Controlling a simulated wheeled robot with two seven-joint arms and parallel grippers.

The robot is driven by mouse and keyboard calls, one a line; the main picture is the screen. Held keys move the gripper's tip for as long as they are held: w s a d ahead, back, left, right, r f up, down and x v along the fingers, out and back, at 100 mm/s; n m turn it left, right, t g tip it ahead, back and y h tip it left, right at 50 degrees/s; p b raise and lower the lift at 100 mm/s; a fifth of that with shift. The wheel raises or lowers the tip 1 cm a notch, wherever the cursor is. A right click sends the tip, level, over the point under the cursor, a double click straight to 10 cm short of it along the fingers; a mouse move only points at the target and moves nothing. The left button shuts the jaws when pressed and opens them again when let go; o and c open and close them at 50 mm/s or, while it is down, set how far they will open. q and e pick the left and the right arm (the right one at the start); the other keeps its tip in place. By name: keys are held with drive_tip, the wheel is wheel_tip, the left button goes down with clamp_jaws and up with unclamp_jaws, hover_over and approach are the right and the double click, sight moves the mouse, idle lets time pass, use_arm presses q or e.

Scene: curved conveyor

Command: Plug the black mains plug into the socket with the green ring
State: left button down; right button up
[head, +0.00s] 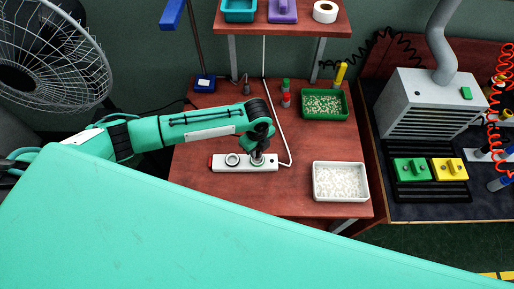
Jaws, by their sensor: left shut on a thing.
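A white power strip (224,167) lies on the red-brown table, with a red switch at its left end. A socket with a pale grey ring (232,160) shows on its left part. My left gripper (258,157) points down over the socket right of it, shut on a small dark thing that appears to be the black mains plug. A trace of green shows around that socket under the fingers. The gripper hides most of the plug and socket, so I cannot tell whether the plug is seated. My right gripper is not in view.
A white tray (340,198) of pale pieces stands right of the strip, and a green tray (346,105) behind. A white cable (281,125) runs behind the strip. A blue lamp base (204,83) and red-green cylinders (286,98) stand farther back.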

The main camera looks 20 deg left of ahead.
use_arm(q)
drive_tip(key=shift+r+p, duration=0.1)
drive_tip(key=shift+p, duration=0.25)
idle(0.6)
drive_tip(key=shift+p, duration=0.4)
idle(0.6)
drive_tip(key=shift+f+b, duration=0.65)
drive_tip(key=shift+f, duration=0.8)
drive_tip(key=c, duration=1.1)
unclamp_jaws()
drive_tip(key=shift+c, duration=0.2)
drive_tip(key=shift+r, duration=0.15)
